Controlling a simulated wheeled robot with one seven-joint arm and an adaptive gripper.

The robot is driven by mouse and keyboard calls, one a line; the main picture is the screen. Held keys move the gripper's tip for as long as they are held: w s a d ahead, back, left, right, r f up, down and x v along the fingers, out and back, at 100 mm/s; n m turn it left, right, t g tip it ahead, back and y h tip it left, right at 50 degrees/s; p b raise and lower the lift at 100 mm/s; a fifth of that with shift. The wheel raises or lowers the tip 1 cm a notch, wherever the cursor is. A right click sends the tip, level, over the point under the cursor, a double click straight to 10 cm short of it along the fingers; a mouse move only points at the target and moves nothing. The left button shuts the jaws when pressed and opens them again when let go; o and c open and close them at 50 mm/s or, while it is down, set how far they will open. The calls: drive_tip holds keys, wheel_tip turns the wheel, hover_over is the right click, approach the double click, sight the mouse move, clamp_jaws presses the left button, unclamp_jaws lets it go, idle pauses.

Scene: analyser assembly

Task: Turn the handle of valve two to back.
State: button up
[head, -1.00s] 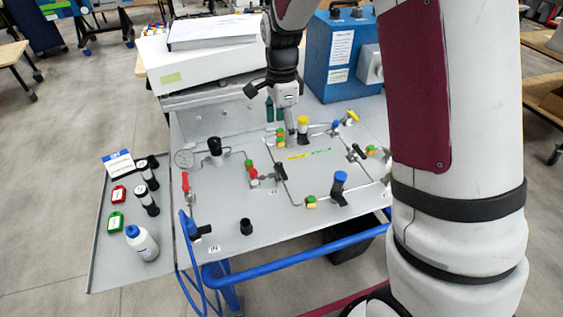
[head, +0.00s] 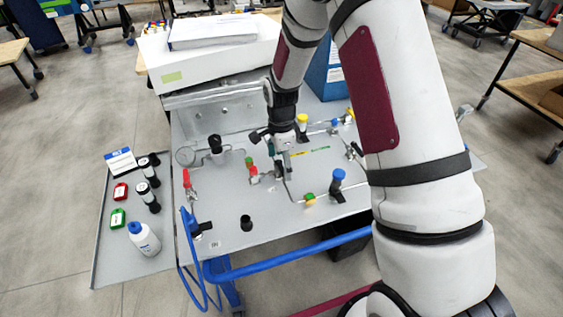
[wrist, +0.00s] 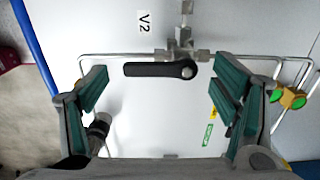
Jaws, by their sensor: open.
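The valve two handle (wrist: 160,69) is a black lever in the wrist view. It runs sideways from its pivot on a metal valve body (wrist: 182,53), close to the printed V2 label (wrist: 144,21). My gripper (wrist: 160,84) is open, with one green-padded finger on each side of the lever. Both fingers look clear of it; the height gap is hard to judge. In the head view my gripper (head: 283,172) is over the middle of the panel and hides most of the lever.
The grey panel (head: 225,218) carries thin pipes and other fittings. A red-handled valve (head: 187,179) stands at left, a blue-topped fitting (head: 338,181) at right and a yellow-topped one (head: 302,120) behind. A blue rail (head: 290,252) runs along the front.

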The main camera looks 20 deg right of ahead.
drive_tip(key=c, duration=1.1)
drive_tip(key=shift+c, duration=0.2)
